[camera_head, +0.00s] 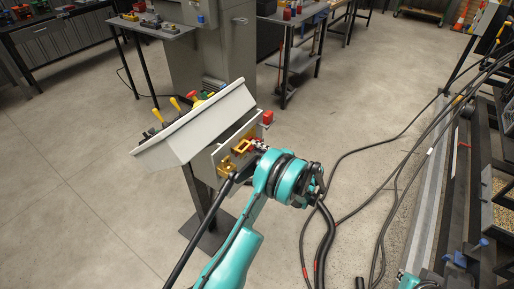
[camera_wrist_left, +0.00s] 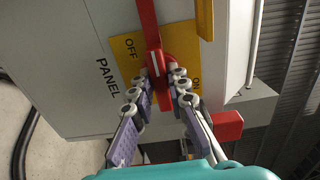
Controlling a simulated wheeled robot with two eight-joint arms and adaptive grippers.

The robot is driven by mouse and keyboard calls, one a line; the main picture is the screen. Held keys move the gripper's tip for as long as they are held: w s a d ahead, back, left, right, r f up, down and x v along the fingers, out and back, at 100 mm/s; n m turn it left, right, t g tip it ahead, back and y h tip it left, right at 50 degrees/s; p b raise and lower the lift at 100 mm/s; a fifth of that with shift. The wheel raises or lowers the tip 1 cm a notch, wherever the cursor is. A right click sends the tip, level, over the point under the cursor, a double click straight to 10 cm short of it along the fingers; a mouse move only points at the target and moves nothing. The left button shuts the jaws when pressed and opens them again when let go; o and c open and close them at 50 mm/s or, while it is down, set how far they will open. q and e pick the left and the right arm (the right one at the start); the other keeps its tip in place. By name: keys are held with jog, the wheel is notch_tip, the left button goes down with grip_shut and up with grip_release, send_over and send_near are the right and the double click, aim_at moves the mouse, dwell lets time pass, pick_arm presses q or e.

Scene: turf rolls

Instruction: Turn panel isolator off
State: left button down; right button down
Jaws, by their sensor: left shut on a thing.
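The panel isolator shows in the left wrist view as a red handle (camera_wrist_left: 147,24) over a yellow plate (camera_wrist_left: 127,46) lettered OFF on the left and ON on the right. The word PANEL is printed on the pale box face beside it. My left gripper (camera_wrist_left: 163,82) is shut on the red handle, with one finger on each side of it. In the head view my left gripper (camera_head: 254,148) is at the front of the small box under the sloped console, by its yellow parts (camera_head: 241,147). The fingers partly hide the handle and plate. My right gripper is not in view.
The grey sloped console (camera_head: 192,125) with yellow levers stands above the box. A red block (camera_head: 267,117) sticks out at the box's right side. Black cables (camera_head: 385,146) lie on the floor to the right. Open floor lies to the left.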

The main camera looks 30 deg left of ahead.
pick_arm(q)
jog(key=c, duration=1.5)
grip_release()
jog(key=d, duration=0.8)
jog(key=s+d, duration=0.1)
jog(key=d, duration=0.3)
